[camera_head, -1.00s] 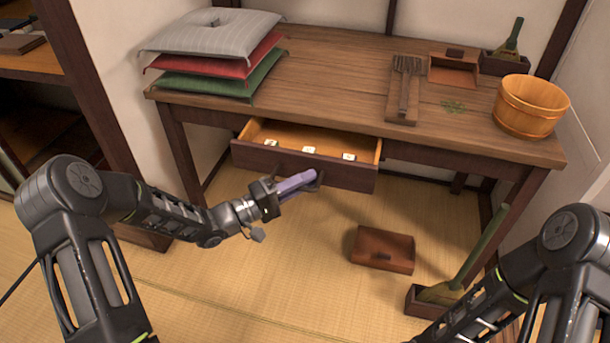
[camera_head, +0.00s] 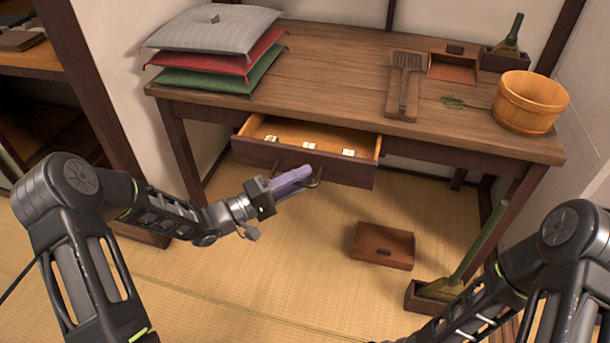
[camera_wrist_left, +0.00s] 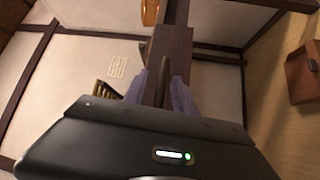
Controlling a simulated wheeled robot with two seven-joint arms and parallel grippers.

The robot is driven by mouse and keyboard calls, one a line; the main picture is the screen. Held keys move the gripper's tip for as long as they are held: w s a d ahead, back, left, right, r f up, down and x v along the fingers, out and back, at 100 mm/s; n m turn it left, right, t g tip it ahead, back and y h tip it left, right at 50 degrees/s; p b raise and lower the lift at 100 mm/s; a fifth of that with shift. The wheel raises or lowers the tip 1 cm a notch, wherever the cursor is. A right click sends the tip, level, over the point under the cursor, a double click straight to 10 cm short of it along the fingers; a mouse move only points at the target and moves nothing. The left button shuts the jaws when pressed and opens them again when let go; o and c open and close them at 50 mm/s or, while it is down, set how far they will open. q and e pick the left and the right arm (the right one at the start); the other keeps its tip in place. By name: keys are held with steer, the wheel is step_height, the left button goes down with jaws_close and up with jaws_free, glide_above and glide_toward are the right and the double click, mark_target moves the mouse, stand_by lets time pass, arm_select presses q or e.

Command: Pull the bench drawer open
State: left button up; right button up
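The bench drawer (camera_head: 268,157) is pulled out below the top of the wooden bench (camera_head: 330,70), and its inside shows. Several small pale tiles (camera_head: 309,145) lie in it. A dark handle (camera_head: 318,180) stands out from its front; part of it is hidden by my left gripper (camera_head: 300,177). In the left wrist view the purple fingers (camera_wrist_left: 160,92) are apart, with the dark handle bar (camera_wrist_left: 165,72) between them and gaps showing beside it. Contact cannot be made out. My right arm comes in at the lower right; its gripper is out of frame.
Stacked cushions (camera_head: 212,62), a grater-like board (camera_head: 404,88) and a wooden bucket (camera_head: 529,103) stand on the bench. The floor before the drawer is clear.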

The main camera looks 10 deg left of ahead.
arm_select(q)
steer(key=v, duration=0.6)
steer(key=shift+a+p, duration=0.15)
steer(key=shift+p, duration=0.25)
steer(key=shift+s, duration=0.15)
